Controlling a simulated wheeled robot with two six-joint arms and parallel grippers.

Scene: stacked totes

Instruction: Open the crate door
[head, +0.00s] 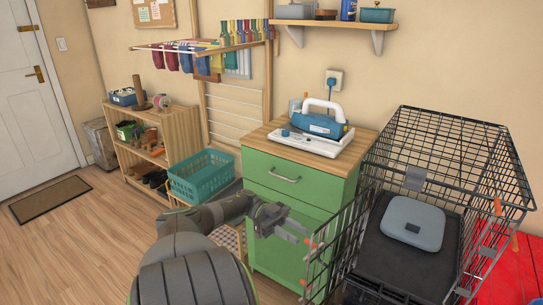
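The black wire crate (462,143) stands at the right, with a dark floor and a grey lidded case (413,222) seen through its bars. A wire panel (343,235) with orange pieces near its left edge extends from the crate toward the lower left. It looks like the door, standing at an angle to the crate; its hinge line is hard to make out. My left gripper (297,232) is just left of the panel's edge, fingers apart and nothing seen between them. Whether it touches the panel cannot be told. My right gripper is out of view.
A green cabinet (290,205) with a blue-and-white appliance (318,124) on top stands behind my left gripper. A teal basket (202,176) and a wooden shelf (178,126) are to the left. A red surface (520,265) is beside the crate.

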